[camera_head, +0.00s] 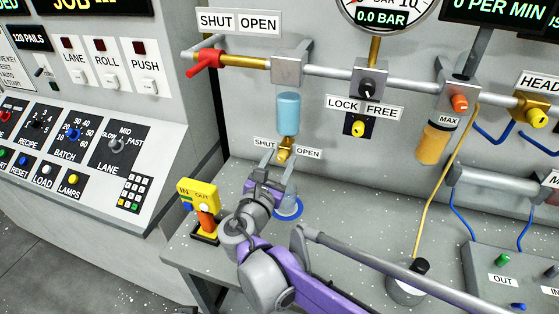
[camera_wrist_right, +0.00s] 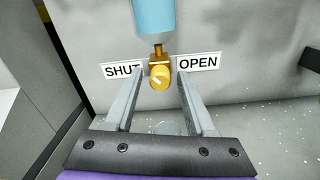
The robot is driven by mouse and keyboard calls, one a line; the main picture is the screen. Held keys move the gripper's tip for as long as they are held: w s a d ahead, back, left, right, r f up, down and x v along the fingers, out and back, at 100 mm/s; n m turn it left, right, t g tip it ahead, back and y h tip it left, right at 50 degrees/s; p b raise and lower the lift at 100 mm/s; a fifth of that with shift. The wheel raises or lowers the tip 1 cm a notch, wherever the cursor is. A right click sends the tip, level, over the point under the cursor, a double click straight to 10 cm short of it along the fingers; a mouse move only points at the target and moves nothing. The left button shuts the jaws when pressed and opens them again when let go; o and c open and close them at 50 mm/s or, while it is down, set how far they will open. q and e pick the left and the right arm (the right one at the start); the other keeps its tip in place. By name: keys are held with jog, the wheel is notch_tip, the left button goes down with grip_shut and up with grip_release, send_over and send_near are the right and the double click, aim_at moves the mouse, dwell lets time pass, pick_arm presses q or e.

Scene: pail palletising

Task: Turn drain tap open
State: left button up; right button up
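The drain tap is a small brass valve with a round yellow knob (camera_head: 284,154) under a light blue bowl (camera_head: 288,114). In the right wrist view the knob (camera_wrist_right: 160,77) carries a pale slanted mark pointing up and left, toward the SHUT label (camera_wrist_right: 121,70). The OPEN label (camera_wrist_right: 198,62) is to its right. My right gripper (camera_head: 277,166) is open, its two grey fingers (camera_wrist_right: 155,90) on either side of the knob with gaps showing. I cannot tell how far the fingertips reach past the knob. My left gripper is not in view.
A blue-rimmed round dish (camera_head: 288,209) sits on the grey bench (camera_head: 345,215) below the tap. A yellow IN/OUT pendant (camera_head: 199,195) stands to the left. A red-handled valve (camera_head: 204,62) and pipe run above. A grey cylinder (camera_head: 408,284) stands at the right.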

grip_shut()
jog(key=shift+m, duration=0.3)
jog(key=m+p, duration=0.1)
jog(key=m, duration=0.1)
jog(key=shift+m, duration=0.4)
jog(key=m+p, duration=0.1)
jog(key=m, duration=0.3)
jog(key=shift+m+p, duration=0.3)
jog(key=m+p, duration=0.1)
jog(key=m, duration=0.3)
jog(key=shift+m+p, duration=0.6)
jog(key=shift+m, duration=1.3)
